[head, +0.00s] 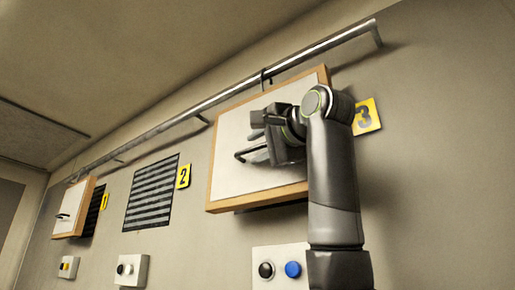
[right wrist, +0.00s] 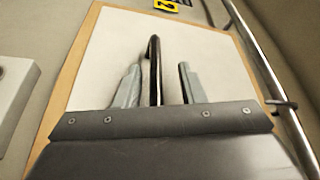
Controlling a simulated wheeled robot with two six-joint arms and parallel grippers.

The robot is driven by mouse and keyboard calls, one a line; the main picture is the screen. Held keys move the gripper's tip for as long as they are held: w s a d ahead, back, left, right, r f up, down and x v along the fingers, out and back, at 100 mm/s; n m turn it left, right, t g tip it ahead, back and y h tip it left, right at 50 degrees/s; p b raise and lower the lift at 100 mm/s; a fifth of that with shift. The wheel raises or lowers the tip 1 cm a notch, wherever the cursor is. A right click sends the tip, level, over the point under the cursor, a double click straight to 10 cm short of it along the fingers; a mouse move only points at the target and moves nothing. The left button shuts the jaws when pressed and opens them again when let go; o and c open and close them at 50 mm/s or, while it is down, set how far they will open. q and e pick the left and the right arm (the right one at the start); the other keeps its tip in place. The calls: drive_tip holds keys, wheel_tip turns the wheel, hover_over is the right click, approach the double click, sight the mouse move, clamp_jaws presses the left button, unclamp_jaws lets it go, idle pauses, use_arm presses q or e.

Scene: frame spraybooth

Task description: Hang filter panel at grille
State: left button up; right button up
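A filter panel (head: 235,150) with a white face and wooden frame is at the wall by the number 3 label, below the rail. A dark hook (head: 265,77) at its top edge meets the rail. My right gripper (head: 262,132) is in front of this panel. In the right wrist view its two fingers stand apart on either side of the panel's black handle (right wrist: 155,65), with gaps on both sides. A second framed panel (head: 70,208) is at the number 1 label, partly over a dark grille. The slatted grille (head: 151,194) at number 2 is uncovered. My left gripper is not in view.
A metal rail (head: 230,92) runs along the wall above the stations, on brackets. Yellow labels 1 (head: 104,201), 2 (head: 183,176) and 3 (head: 367,117) mark the stations. Button boxes (head: 131,270) sit low on the wall. The wall right of label 3 is bare.

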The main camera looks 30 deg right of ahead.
drive_tip(key=s+f+b, duration=0.2)
drive_tip(key=s+b, duration=0.5)
drive_tip(key=s, duration=1)
drive_tip(key=shift+d, duration=0.15)
drive_tip(key=shift+w, duration=0.1)
